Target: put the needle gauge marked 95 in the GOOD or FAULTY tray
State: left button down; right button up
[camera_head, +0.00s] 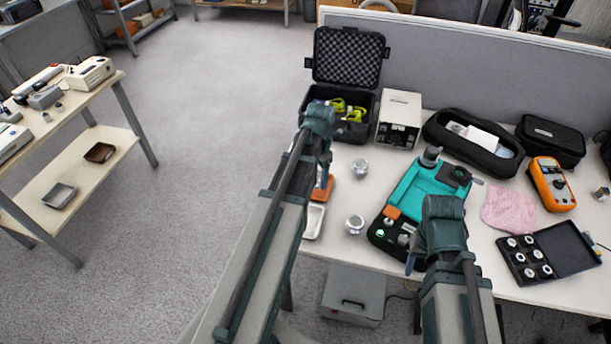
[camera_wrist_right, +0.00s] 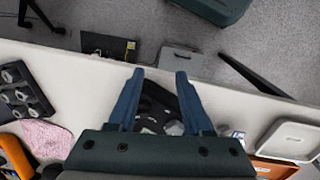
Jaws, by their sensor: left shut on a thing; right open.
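No gauge with a readable 95 shows. Two small silver round pieces stand on the table, one farther back (camera_head: 359,167) and one nearer (camera_head: 354,224); I cannot read any marking on them. An orange tray (camera_head: 322,190) and a white tray (camera_head: 313,222) lie at the table's left edge, partly behind my left arm; their labels are not readable. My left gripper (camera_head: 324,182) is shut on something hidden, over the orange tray. My right gripper (camera_wrist_right: 160,82) is open and empty above the teal-and-black device (camera_head: 425,185). The right wrist view also shows the white tray (camera_wrist_right: 290,140).
An open black case (camera_head: 340,75), a white box (camera_head: 399,118), a black pouch (camera_head: 470,140), an orange multimeter (camera_head: 552,184), a pink cloth (camera_head: 509,208) and a black case of round weights (camera_head: 527,260) crowd the table. A grey box (camera_head: 353,294) stands below on the floor.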

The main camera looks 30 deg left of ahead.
pick_arm(q)
jog(key=shift+w+a+f, duration=0.1)
jog(key=shift+w+a, duration=0.25)
jog(key=shift+a, duration=0.45)
jog(key=shift+w+a+f, duration=0.1)
jog(key=shift+w+a, duration=0.3)
jog(key=shift+a, duration=0.4)
jog(key=shift+w+a+f, duration=0.1)
jog(key=shift+w+a, duration=0.25)
jog(key=shift+a, duration=0.45)
jog(key=f+b, duration=0.2)
jog(key=b, duration=0.1)
jog(key=shift+w+a+f, duration=0.15)
jog(key=shift+a+f, duration=0.2)
jog(key=shift+f, duration=0.05)
jog(key=shift+f+b, duration=0.35)
jog(key=shift+b, duration=0.1)
jog(key=shift+f, duration=0.15)
jog(key=shift+c, duration=0.4)
grip_release()
notch_tip(320, 180, up, 12)
jog(key=p, duration=1.2)
jog(key=shift+r, duration=0.2)
